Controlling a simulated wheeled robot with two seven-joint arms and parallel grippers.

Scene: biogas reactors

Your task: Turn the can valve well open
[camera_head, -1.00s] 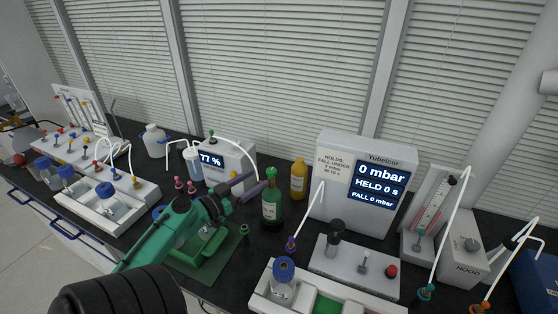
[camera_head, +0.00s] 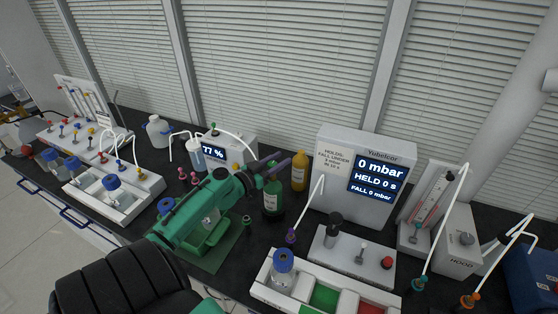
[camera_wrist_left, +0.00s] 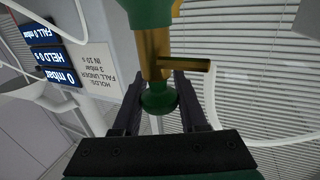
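The can (camera_head: 272,203) is a green bottle standing upright on the dark bench in the head view. In the left wrist view, which is upside down, its green body (camera_wrist_left: 150,12) is at the top, with a brass valve fitting (camera_wrist_left: 152,50), a brass side stub and a green knob (camera_wrist_left: 158,98). My left gripper (camera_head: 274,161) is at the can's top. In the left wrist view its dark fingers (camera_wrist_left: 160,85) stand apart, one on each side of the knob. A small gap seems to show; contact is unclear. My right gripper is out of view.
A yellow bottle (camera_head: 299,172) stands just right of the can. Behind are a 77 % display box (camera_head: 235,151) and a large box (camera_head: 335,190) reading 0 mbar. A purple-tipped tube (camera_head: 291,235) and a white tray (camera_head: 262,290) are in front. A green tray (camera_head: 222,235) lies beneath my arm.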

